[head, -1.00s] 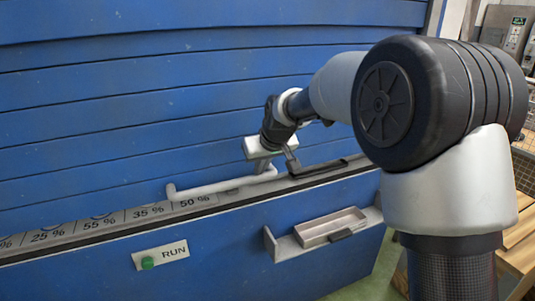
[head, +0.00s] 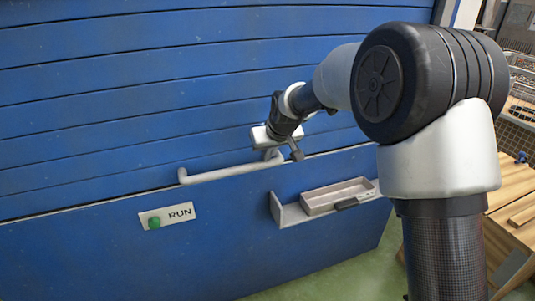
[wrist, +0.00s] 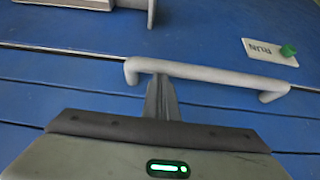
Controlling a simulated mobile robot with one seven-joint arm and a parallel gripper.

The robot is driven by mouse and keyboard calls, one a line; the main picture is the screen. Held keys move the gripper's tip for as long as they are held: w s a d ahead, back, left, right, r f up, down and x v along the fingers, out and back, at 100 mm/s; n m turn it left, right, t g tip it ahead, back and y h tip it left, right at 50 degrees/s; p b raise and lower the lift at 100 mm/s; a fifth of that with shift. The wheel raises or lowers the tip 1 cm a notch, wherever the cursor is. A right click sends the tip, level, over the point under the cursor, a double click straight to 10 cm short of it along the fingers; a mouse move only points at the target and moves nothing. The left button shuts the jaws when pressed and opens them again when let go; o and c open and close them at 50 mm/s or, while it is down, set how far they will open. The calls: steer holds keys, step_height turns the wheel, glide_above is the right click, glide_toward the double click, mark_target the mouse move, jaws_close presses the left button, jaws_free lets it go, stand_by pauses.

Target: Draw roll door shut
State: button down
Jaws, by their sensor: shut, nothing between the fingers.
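The blue slatted roll door (head: 130,110) reaches down to the blue lower front panel (head: 90,250), with only a thin dark line between them. Its grey bar handle (head: 215,174) sits low on the door, just above that line. In the wrist view the handle (wrist: 215,74) spans the middle. My gripper (head: 272,154) is at the right end of the handle. In the wrist view its shut fingers (wrist: 160,85) are empty and reach up to the bar near its left end. They are beside the bar, not around it; whether they touch it I cannot tell.
A RUN plate with a green button (head: 154,222) is on the lower panel. A shelf holding a shallow tray (head: 335,196) juts out at right, below my gripper. A wooden pallet (head: 515,225) stands far right. Green floor (head: 350,272) is clear in front.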

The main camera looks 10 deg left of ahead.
steer(key=r+p, duration=0.2)
steer(key=r, duration=0.1)
steer(key=r+p, duration=0.1)
steer(key=shift+w+a+r+p, duration=0.15)
steer(key=shift+w+r+p, duration=0.15)
steer(key=s+d+r+m+h+p, duration=0.1)
steer(key=s+d+r, duration=1)
steer(key=r, duration=0.1)
steer(key=s+d+m+h, duration=0.1)
steer(key=s+d+m, duration=0.2)
steer(key=s+d, duration=0.7)
steer(key=s+d+m+h, duration=0.2)
steer(key=s+d, duration=0.5)
steer(key=s, duration=0.7)
step_height(320, 180, up, 19)
steer(key=p, duration=2)
steer(key=shift+s+r, duration=0.2)
steer(key=shift+s, duration=0.15)
